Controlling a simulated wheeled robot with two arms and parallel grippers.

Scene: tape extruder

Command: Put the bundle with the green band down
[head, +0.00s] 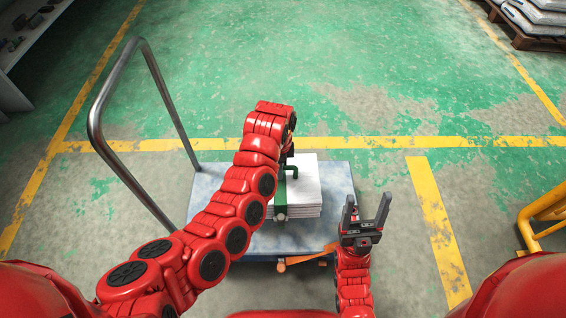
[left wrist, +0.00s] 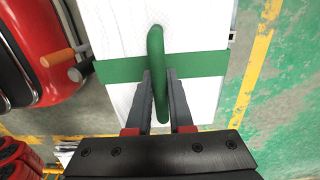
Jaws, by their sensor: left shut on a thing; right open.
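The bundle of white sheets with the green band (head: 308,185) shows in the head view over the blue-grey deck of a cart (head: 335,185). I cannot tell whether it touches the deck. My left gripper (head: 288,170) is above the bundle and partly hidden by its own arm. In the left wrist view, the fingers of my left gripper (left wrist: 160,100) are shut on the upright green handle (left wrist: 156,45) of the band around the white bundle (left wrist: 200,25). My right gripper (head: 366,212) is open and empty, near the right front corner of the deck.
The cart's bent metal push handle (head: 115,65) rises at the left. Some bare deck shows around the bundle. A yellow railing (head: 540,215) stands at the right. Stacked bags on a pallet (head: 540,20) are at the far right. The green floor behind the cart is clear.

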